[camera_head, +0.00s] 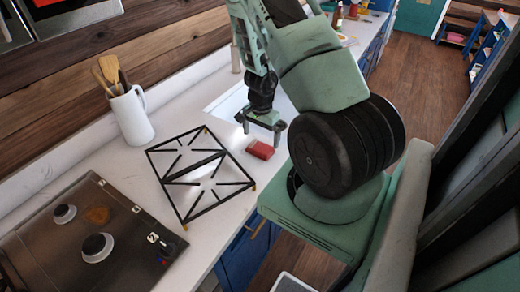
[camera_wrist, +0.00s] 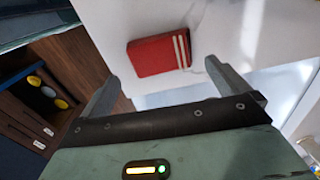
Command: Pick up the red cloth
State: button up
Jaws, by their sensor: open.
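The red cloth (camera_head: 260,149) is a small folded block lying on the white counter, just right of the black pan grate. In the wrist view the cloth (camera_wrist: 158,55) shows pale stripes at its right end and lies beyond the fingertips, between their lines. My gripper (camera_head: 263,130) is open and empty, above the counter near the cloth and apart from it. Its two fingers also show in the wrist view (camera_wrist: 163,78), spread wide.
A black metal grate (camera_head: 200,170) lies on the counter left of the cloth. A white jug (camera_head: 131,116) with wooden utensils stands at the back left. A hob (camera_head: 85,240) is at the lower left. A sink (camera_head: 228,103) lies behind my gripper. The counter's front edge is close to the cloth.

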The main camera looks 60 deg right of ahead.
aim_at(260, 146)
notch_tip(260, 146, down, 5)
jog(key=shift+w+a+r, duration=0.1)
jog(key=shift+r, duration=0.1)
jog(key=c, duration=0.8)
jog(key=shift+r, duration=0.15)
notch_tip(260, 146, up, 10)
jog(key=shift+p, duration=0.45)
